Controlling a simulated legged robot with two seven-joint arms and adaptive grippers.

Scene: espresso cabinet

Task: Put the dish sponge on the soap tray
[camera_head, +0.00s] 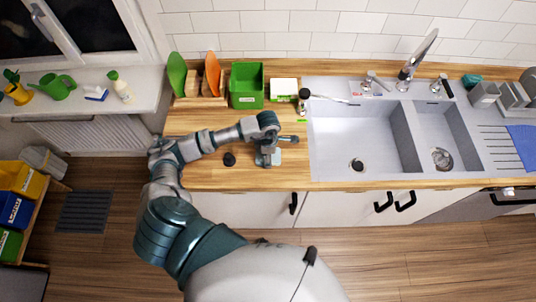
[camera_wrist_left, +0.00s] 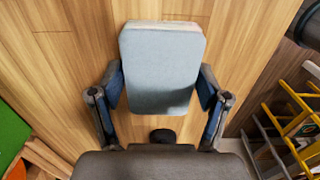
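The sponge, a pale blue-grey block with rounded corners and a whitish far edge, shows in the left wrist view (camera_wrist_left: 163,75). In the head view only a small pale part of it (camera_head: 277,156) shows at the front of the wooden counter, beside my left gripper (camera_head: 265,158). In the left wrist view the gripper's two fingers (camera_wrist_left: 161,88) stand along its left and right sides, very close to it. Whether they press on it is not clear. A small tray-like spot with little items (camera_head: 368,88) lies behind the sink; I cannot tell if it is the soap tray. My right gripper is not shown.
A dark round object (camera_head: 229,159) sits on the counter left of my gripper. A green bin (camera_head: 246,86), boards in a rack (camera_head: 202,82) and a white box (camera_head: 284,90) stand along the back. The double sink (camera_head: 350,130) with its tap (camera_head: 413,62) is to the right.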

